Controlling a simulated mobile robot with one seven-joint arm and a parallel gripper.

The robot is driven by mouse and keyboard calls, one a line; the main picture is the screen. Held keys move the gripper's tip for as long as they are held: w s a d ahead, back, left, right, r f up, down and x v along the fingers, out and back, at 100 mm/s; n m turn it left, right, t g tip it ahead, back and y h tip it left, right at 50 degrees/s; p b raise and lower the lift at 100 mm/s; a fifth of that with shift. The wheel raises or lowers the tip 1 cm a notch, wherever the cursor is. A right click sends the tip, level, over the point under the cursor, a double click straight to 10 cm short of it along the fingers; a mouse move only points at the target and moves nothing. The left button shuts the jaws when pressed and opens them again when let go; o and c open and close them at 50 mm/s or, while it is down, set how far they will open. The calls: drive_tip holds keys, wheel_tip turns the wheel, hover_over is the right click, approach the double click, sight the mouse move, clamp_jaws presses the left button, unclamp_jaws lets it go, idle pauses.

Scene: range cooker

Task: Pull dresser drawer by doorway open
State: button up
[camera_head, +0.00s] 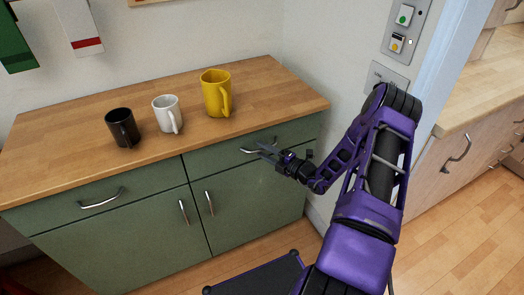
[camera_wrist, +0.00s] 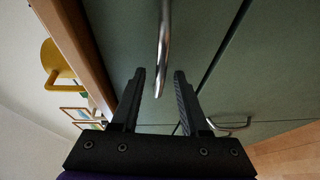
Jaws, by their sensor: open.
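The green dresser's right drawer (camera_head: 222,165), on the side nearer the doorway, looks shut, its front flush with the dresser. Its curved silver handle (camera_head: 250,150) runs across the upper front, and my gripper (camera_head: 268,152) is right at it, hiding part of it. In the wrist view, the handle (camera_wrist: 163,45) comes down from the top edge. Its lower end lies between the two black fingertips of my gripper (camera_wrist: 160,84). The fingers are open, with a gap on both sides of the handle. I cannot tell how deep the handle sits between them.
The wooden worktop (camera_head: 60,140) above holds a black mug (camera_head: 122,128), a white mug (camera_head: 166,114) and a yellow mug (camera_head: 214,93). The left drawer (camera_head: 100,198) and cupboard doors below look shut. A wall with a switch panel (camera_head: 403,30) stands right of the dresser.

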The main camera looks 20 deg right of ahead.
drive_tip(key=shift+w+a, duration=0.2)
drive_tip(key=shift+w, duration=0.25)
clamp_jaws()
idle(1.2)
